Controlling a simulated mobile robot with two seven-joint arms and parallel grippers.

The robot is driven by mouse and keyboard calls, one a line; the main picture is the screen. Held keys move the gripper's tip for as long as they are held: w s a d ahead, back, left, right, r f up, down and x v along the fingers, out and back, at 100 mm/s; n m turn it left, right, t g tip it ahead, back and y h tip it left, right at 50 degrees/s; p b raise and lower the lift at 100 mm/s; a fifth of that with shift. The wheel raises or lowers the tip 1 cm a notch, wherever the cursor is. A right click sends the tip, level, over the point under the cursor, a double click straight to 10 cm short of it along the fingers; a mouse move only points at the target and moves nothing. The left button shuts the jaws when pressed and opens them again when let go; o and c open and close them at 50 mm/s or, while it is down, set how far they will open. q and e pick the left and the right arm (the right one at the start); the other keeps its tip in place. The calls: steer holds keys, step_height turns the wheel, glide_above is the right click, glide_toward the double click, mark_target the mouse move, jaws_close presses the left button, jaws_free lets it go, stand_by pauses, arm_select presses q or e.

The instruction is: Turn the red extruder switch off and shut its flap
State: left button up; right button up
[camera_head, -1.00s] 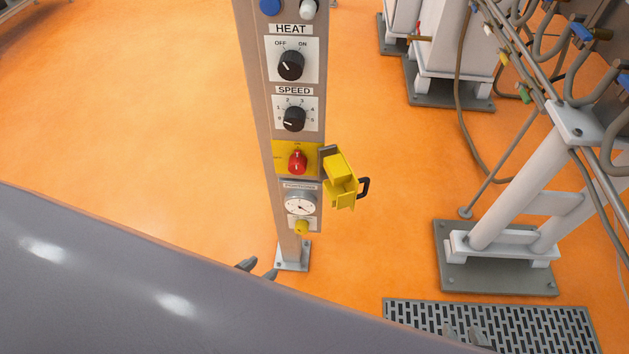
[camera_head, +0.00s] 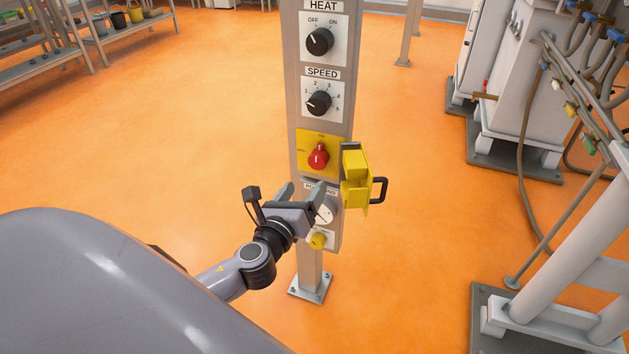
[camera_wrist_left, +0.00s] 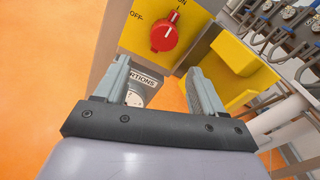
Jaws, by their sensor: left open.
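The red extruder switch (camera_head: 318,157) is on a yellow plate on the column. In the left wrist view its white mark points up and right towards ON, and the red knob (camera_wrist_left: 163,38) is uncovered. The yellow flap (camera_head: 356,179) hangs open on the right of the plate, with a black handle (camera_head: 381,190) on its outer side. My left gripper (camera_head: 302,188) is open and empty, in front of the column just below the switch. In the left wrist view its fingers (camera_wrist_left: 158,66) are apart, with the knob beyond and above the gap. My right gripper is out of view.
The HEAT knob (camera_head: 319,40) and SPEED knob (camera_head: 318,103) are above the switch. White machinery with hoses stands at right.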

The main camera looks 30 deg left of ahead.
mark_target(316, 164)
arm_select(q)
steer(key=shift+m, duration=0.7)
steer(key=shift+r+b+x, duration=0.15)
steer(key=shift+r+x, duration=0.05)
steer(key=shift+x, duration=1.1)
steer(key=shift+r+b+x, duration=0.1)
steer(key=shift+r+x, duration=0.1)
steer(key=shift+x, duration=1.1)
steer(key=shift+r+b+x, duration=0.15)
steer(key=shift+r+x, duration=0.1)
steer(key=shift+x, duration=1.05)
steer(key=shift+a, duration=0.1)
steer(key=c, duration=1.1)
